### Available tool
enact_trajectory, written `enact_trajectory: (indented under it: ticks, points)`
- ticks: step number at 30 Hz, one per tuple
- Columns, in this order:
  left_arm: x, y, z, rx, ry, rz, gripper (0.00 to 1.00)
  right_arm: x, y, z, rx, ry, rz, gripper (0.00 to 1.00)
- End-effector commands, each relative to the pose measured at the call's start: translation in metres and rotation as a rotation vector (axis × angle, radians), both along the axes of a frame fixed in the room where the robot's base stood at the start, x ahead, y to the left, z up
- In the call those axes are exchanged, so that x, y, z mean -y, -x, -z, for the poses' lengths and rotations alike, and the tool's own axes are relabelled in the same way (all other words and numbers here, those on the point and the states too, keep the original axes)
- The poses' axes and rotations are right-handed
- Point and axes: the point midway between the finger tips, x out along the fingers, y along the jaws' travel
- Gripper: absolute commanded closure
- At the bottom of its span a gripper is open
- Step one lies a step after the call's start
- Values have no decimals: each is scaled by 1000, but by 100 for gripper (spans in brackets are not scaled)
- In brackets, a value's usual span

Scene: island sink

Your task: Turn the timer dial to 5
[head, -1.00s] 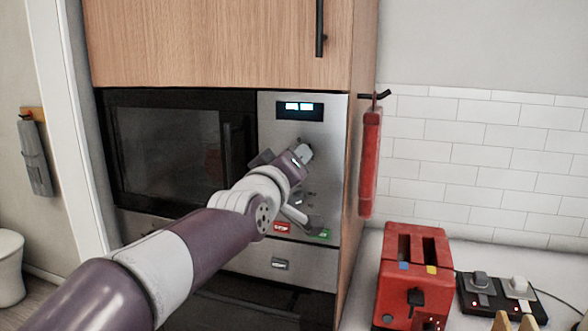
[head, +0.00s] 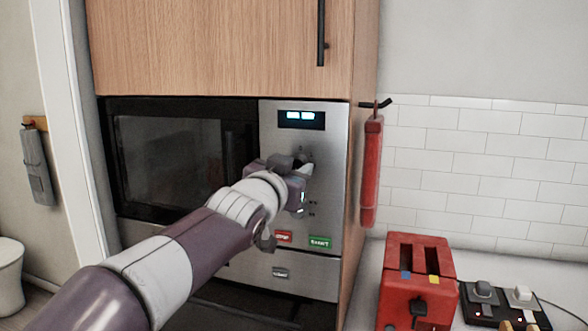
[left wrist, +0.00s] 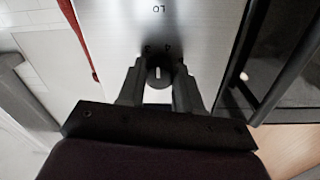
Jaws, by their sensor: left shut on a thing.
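The microwave's control panel (head: 332,180) is on the right side of its front, with a lit display (head: 301,119) at the top. My left gripper (head: 300,162) is at the middle of this panel in the head view and hides the dial there. In the left wrist view the dark round timer dial (left wrist: 158,73) with a pale mark sits between the two fingers. My left gripper (left wrist: 159,84) is shut on the dial. Small digits and "LO" show on the panel around and beyond it, too small to read surely. My right gripper is out of view.
The red stop button (head: 283,237) and green start button (head: 320,242) are below the gripper. A wooden cabinet (head: 220,45) is above the microwave. A red cloth (head: 371,170) hangs at right. A red toaster (head: 417,285) and switch panel (head: 508,303) stand on the counter.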

Motion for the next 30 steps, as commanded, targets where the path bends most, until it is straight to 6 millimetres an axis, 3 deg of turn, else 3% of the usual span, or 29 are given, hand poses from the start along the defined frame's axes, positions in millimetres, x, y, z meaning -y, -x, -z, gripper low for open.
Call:
enact_trajectory:
  ticks: [30]
  points:
    - [-1,-2,3,281,-904,5,96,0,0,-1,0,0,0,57]
